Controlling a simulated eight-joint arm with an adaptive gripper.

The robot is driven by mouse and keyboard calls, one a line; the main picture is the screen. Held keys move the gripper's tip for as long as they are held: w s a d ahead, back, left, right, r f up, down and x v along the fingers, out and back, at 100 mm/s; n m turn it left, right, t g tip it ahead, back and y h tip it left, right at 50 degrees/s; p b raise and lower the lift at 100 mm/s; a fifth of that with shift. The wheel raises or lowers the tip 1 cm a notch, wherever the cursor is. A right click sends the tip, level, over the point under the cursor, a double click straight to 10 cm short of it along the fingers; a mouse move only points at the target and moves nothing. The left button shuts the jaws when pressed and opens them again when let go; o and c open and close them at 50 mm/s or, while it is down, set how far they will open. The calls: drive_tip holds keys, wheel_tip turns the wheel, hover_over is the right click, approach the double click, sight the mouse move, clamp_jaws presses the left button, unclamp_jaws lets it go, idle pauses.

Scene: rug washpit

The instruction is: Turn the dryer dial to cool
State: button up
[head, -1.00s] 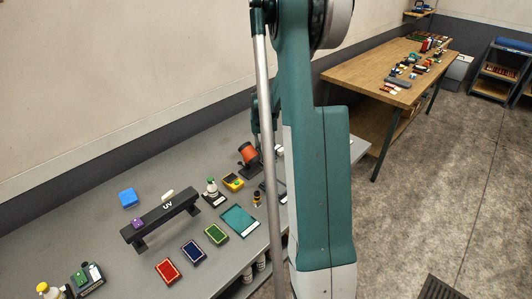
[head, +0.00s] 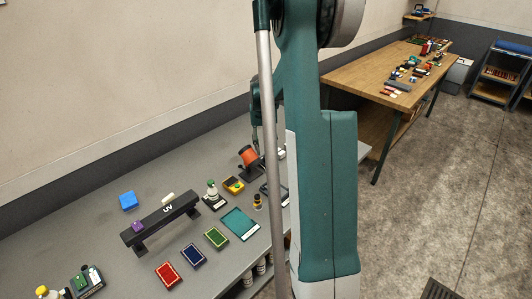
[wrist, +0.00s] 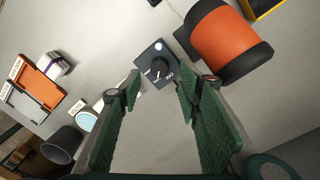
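The dial (wrist: 158,68) is a black knob on a small dark square box with white markings, in the upper middle of the wrist view. I can read "COOL" on its lower right; the other label is too small to read. The orange and black dryer (wrist: 222,40) lies just right of the box; it also shows in the head view (head: 249,156). My gripper (wrist: 161,80) is open, with its green fingers on either side of the box in the picture and nothing between them. I cannot tell how far it is above the dial. My arm hides the box in the head view.
In the wrist view, an orange tray (wrist: 38,86), a white jar (wrist: 53,65) and a dark cup (wrist: 62,145) stand at left. In the head view, a black UV lamp (head: 162,219) and several coloured pads lie on the grey bench (head: 70,226). A wooden table (head: 350,77) stands behind.

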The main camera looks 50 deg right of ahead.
sight(265, 157)
wheel_tip(265, 157, up, 7)
drive_tip(key=shift+a+f, duration=0.2)
drive_tip(key=shift+w, duration=0.1)
idle(0.4)
drive_tip(key=s+a+r+n+t, duration=0.15)
drive_tip(key=a+r, duration=0.25)
drive_tip(key=a, duration=0.6)
drive_tip(key=s+a+r+n+t+h, duration=0.1)
drive_tip(key=s+a+r, duration=0.3)
drive_tip(key=a, duration=0.5)
drive_tip(key=s+a+r+n+t, duration=0.15)
drive_tip(key=a+r, duration=0.35)
drive_tip(key=a, duration=0.5)
drive_tip(key=s+a+f+n+t, duration=0.1)
drive_tip(key=s+a+n, duration=0.1)
drive_tip(key=s+a, duration=0.5)
drive_tip(key=s+a+f+n+t+y, duration=0.1)
drive_tip(key=s+a+n+t, duration=0.1)
drive_tip(key=s+a, duration=0.6)
drive_tip(key=shift+s+a+t, duration=0.25)
drive_tip(key=shift+a+t, duration=0.05)
drive_tip(key=shift+a, duration=2.15)
